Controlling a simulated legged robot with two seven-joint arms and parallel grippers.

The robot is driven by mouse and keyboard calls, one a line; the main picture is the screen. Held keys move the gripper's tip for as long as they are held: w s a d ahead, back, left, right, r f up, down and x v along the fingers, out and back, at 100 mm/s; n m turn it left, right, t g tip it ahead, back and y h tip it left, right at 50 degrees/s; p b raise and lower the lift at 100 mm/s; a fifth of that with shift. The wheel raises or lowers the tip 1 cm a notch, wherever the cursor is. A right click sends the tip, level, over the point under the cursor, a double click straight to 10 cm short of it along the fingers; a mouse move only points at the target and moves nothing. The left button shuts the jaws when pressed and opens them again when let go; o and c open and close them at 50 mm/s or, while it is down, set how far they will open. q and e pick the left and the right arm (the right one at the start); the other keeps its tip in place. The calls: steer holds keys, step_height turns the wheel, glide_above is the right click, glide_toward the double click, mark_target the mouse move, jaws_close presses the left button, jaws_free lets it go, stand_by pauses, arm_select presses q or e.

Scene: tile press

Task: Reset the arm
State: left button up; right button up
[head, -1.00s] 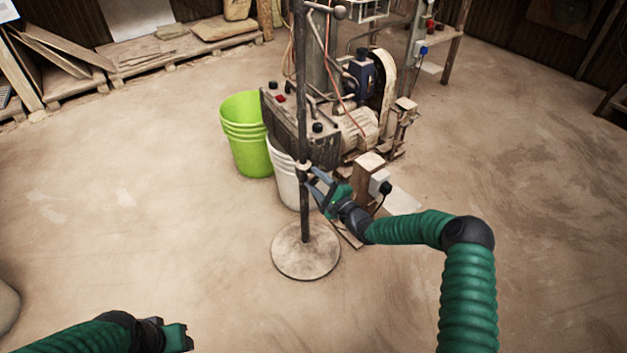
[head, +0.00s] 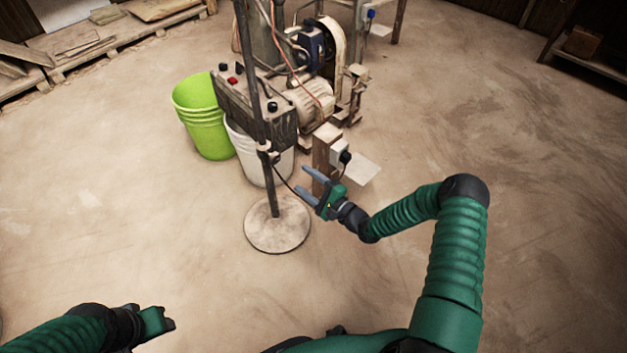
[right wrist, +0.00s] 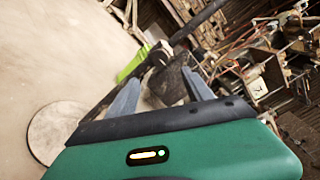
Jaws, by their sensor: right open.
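My right gripper (head: 312,186) is open, with nothing between its fingers. It is just right of the dark upright pole (head: 257,110), apart from it in the head view. The pole stands on a round base plate (head: 277,232) and carries a small pale clamp or collar (head: 267,150). In the right wrist view the spread fingers (right wrist: 160,88) point toward the pole (right wrist: 196,22), and the base plate (right wrist: 55,128) lies at left. My left gripper (head: 158,322) is low at the left of the head view; its fingers are too small and turned to read.
A green bucket (head: 205,125) and a white bucket (head: 262,165) stand behind the pole. The machine (head: 262,112) with its motor stands beyond, with a wooden post (head: 325,150) near my right gripper. Pallets (head: 120,35) lie at the back left. The floor is open left and right.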

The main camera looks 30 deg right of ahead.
steer(key=shift+p+v, duration=0.3)
steer(key=shift+v, duration=1.55)
steer(key=shift+f, duration=0.1)
